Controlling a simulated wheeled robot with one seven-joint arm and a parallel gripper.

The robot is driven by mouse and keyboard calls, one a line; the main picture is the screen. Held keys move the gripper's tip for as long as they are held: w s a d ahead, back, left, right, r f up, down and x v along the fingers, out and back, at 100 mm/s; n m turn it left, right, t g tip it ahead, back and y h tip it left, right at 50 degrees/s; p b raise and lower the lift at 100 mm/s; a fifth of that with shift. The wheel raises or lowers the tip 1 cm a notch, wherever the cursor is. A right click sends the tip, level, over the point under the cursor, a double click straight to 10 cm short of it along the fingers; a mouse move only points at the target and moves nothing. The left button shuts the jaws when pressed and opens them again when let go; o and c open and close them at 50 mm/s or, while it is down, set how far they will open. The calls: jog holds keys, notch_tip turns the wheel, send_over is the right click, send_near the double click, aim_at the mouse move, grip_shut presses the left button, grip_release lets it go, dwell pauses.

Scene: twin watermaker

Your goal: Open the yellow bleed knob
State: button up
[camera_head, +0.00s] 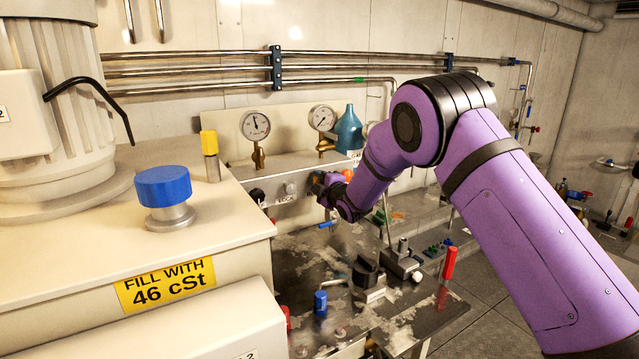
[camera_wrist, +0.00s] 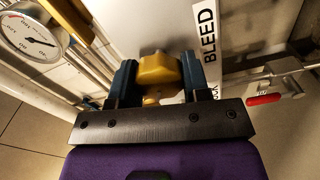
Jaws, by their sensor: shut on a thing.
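The yellow bleed knob (camera_wrist: 158,70) is in the middle of the wrist view, beside a white label (camera_wrist: 208,45) reading BLEED. My gripper (camera_wrist: 166,78) has one dark blue finger on each side of the knob and is shut on it. In the head view my gripper (camera_head: 322,188) is at the back panel, below the gauges. There the knob is hidden by my gripper and wrist.
Two round gauges (camera_head: 255,125) (camera_head: 322,118) and a teal bottle (camera_head: 349,128) stand above my gripper. A worn dark bench (camera_head: 330,270) with a blue knob (camera_head: 320,303) and a red handle (camera_head: 449,263) lies below. A red-handled valve (camera_wrist: 265,98) is right of the label.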

jog(key=n, duration=0.4)
jog(key=shift+f+n, duration=0.15)
jog(key=shift+n, duration=0.25)
dwell(0.4)
jog(key=o, duration=0.9)
jog(key=shift+o, duration=0.2)
jog(key=v, duration=1)
jog(key=shift+s+d, duration=0.25)
jog(key=shift+s, duration=0.1)
